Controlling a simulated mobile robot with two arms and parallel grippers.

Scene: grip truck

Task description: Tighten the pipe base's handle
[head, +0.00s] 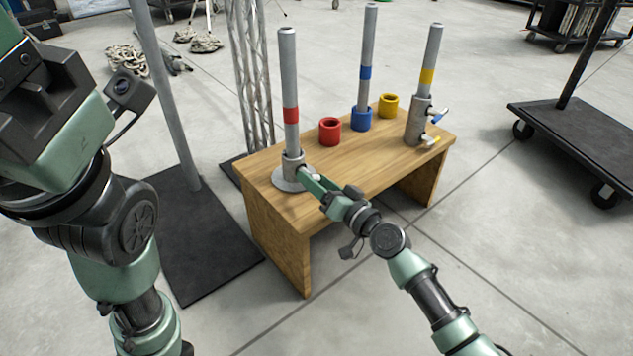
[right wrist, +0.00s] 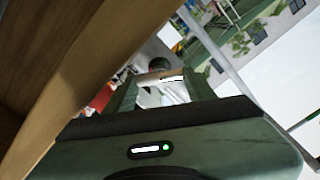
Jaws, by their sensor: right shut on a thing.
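A grey pipe base (head: 287,181) with a round flange and short collar sits at the left front of the wooden table. A grey pipe (head: 289,75) with a red band stands upright in it. My right gripper (head: 312,178) is at the front right of the collar, shut on the base's handle, which is mostly hidden by the fingers in the head view. In the right wrist view a pale metallic handle (right wrist: 166,92) shows between the fingers. My left arm's hand (head: 45,100) is raised at the far left, away from the table; its fingertips are not clear.
The wooden table (head: 375,165) also bears a red ring (head: 329,131), a yellow ring (head: 387,106), a blue-banded pipe (head: 367,60) and a yellow-banded pipe (head: 431,60) in a clamp with handles. A truss and pole stand behind left; a black cart (head: 580,135) is at right.

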